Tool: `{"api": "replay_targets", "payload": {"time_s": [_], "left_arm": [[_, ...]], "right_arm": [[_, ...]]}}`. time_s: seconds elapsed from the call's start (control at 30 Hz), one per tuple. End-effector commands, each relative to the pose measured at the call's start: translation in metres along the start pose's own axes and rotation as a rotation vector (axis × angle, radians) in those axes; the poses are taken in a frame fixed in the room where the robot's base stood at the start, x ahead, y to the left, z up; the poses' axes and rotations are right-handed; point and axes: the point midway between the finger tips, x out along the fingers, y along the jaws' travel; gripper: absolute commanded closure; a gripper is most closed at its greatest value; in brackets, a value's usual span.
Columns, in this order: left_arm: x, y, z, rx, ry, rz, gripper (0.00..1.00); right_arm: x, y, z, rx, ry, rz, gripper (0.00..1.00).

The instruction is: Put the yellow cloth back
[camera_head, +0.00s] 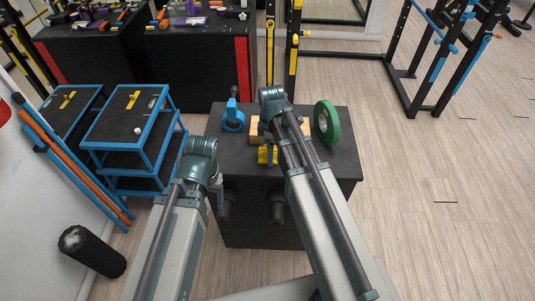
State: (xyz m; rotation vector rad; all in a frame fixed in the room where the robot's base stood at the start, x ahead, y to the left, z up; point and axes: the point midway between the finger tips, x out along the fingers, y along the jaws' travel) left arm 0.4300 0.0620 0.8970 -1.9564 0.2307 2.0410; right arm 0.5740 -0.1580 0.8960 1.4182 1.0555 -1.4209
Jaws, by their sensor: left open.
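A small yellow item (267,155), which may be the yellow cloth, shows at the middle of the black box-shaped table (338,166), partly hidden by my right arm. My left gripper (219,193) is open near the table's front left edge, left of and nearer than the yellow item and apart from it. It is small and partly hidden by its own arm. My right arm reaches over the table, and its gripper is hidden behind the arm's links.
A green disc (326,122), a blue item (233,117) and a tan block (254,129) are on the table. Blue-framed stands (128,113) are at left, a black roller (91,251) lies on the floor, and a rack (432,62) is at back right. The right floor is clear.

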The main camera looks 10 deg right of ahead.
Motion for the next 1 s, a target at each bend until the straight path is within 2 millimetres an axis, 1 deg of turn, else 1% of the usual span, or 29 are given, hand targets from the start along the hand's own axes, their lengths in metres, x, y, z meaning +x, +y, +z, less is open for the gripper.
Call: {"api": "replay_targets", "payload": {"time_s": [0.17,0.33,0.37,0.4,0.43,0.7,0.87,1.0], "left_arm": [[-0.002,0.000,0.000,0.000,0.000,0.000,0.33],[0.004,0.001,-0.001,0.000,0.000,0.000,0.33],[0.002,0.000,0.000,0.000,0.000,0.000,0.33],[0.002,0.000,0.000,0.000,0.000,0.000,0.33],[0.002,0.000,0.000,0.000,0.000,0.000,0.33],[0.003,0.000,0.000,0.000,0.000,0.000,0.33],[-0.005,0.000,0.000,0.000,0.000,0.000,0.33],[-0.017,-0.002,0.001,0.000,0.000,0.000,0.33]], "right_arm": [[-0.002,0.000,0.000,0.000,0.000,0.000,1.00],[0.004,0.000,0.000,0.001,0.000,0.000,1.00],[0.002,0.000,0.000,0.001,0.000,0.000,0.08],[0.002,0.000,0.000,0.001,0.000,0.000,0.01],[0.002,0.000,0.000,0.001,0.000,0.000,0.00],[0.003,0.000,0.000,0.001,0.000,0.000,0.00],[-0.005,0.000,0.000,0.001,0.000,0.000,0.00],[-0.017,0.000,0.000,0.001,0.000,0.000,0.00]]}}
